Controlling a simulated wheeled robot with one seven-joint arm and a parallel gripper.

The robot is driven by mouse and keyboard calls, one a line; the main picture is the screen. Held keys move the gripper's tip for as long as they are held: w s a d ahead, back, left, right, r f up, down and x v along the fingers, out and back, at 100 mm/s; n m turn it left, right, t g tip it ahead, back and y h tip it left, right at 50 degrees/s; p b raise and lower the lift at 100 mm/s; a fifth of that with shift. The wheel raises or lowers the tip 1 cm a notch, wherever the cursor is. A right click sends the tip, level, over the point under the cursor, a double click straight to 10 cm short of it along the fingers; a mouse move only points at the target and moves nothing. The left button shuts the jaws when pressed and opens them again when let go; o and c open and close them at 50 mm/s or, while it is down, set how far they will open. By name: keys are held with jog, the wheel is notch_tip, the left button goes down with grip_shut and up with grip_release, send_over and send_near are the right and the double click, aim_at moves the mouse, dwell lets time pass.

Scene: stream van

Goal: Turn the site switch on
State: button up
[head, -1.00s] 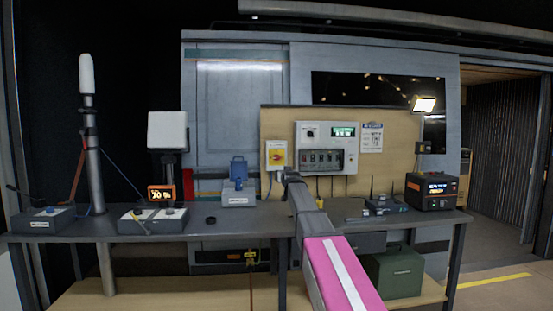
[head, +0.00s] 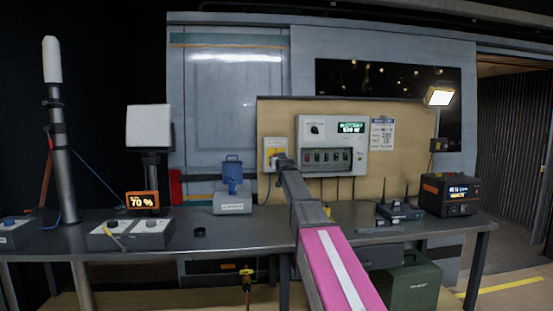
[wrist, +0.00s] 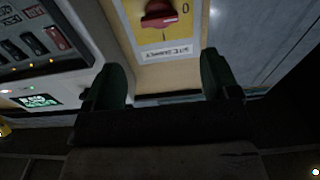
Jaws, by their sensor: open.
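The site switch is a yellow plate with a red rotary handle (wrist: 158,14), seen at the top of the wrist view with the marks 0 and I and a site supply label (wrist: 170,50). Its handle lies about sideways in that view, towards the 0. In the head view the switch (head: 269,149) is on the wooden board, its lower right part hidden by my arm. My gripper (wrist: 166,78) is open and empty, its two dark fingers apart. The handle lies beyond the fingertips, between their lines, not gripped. In the head view my gripper (head: 282,161) overlaps the switch.
The breaker panel (head: 345,135) is just right of the switch in the head view. The dark bench (head: 250,235) runs below, with a blue device (head: 232,185), a router (head: 399,210) and a power unit (head: 450,195) on it.

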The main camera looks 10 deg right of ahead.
jog(key=w, duration=1)
jog(key=c, duration=0.9)
